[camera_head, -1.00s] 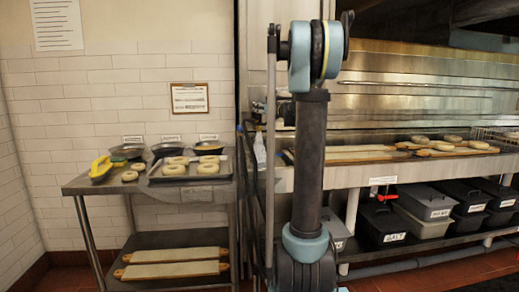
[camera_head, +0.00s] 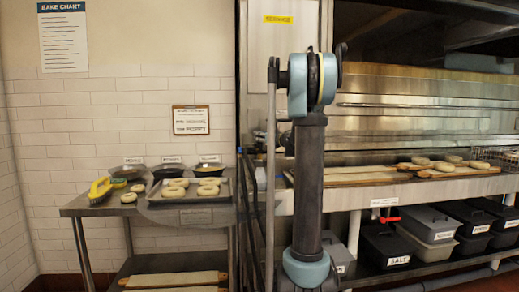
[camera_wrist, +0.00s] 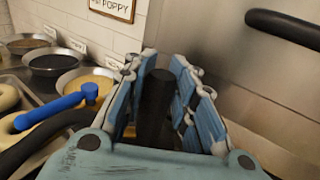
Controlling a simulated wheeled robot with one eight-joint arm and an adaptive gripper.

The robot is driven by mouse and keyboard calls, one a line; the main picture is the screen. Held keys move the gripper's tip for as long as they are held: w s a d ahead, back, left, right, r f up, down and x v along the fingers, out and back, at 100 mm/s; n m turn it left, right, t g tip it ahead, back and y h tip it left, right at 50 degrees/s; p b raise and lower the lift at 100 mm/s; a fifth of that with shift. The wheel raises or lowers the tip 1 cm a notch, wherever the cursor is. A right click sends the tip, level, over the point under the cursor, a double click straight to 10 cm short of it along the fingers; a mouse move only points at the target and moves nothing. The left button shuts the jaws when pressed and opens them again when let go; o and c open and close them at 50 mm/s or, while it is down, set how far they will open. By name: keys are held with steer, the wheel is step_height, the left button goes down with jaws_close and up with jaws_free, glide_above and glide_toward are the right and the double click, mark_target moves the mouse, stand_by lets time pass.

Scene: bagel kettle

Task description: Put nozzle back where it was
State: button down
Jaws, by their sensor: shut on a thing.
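In the wrist view my gripper (camera_wrist: 164,68) is shut on a dark, upright cylindrical piece (camera_wrist: 155,108), which I take to be the nozzle. Its lower part is hidden behind the gripper body. A blue bar with a short cross end (camera_wrist: 62,106) and a black hose-like piece (camera_wrist: 45,135) extend at the left of the gripper; whether they join the held piece is hidden.
A steel table (camera_head: 80,206) at left holds a bagel tray (camera_head: 180,215), several topping bowls (camera_head: 168,172) and a yellow object (camera_head: 101,189). Dark hoses (camera_head: 248,200) hang beside my arm. Boards of bagels (camera_head: 445,171) lie at right above lidded bins (camera_head: 432,207).

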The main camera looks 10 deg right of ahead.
mark_target(260, 144)
steer(key=shift+f, duration=2.1)
steer(key=c, duration=1.3)
jaws_free()
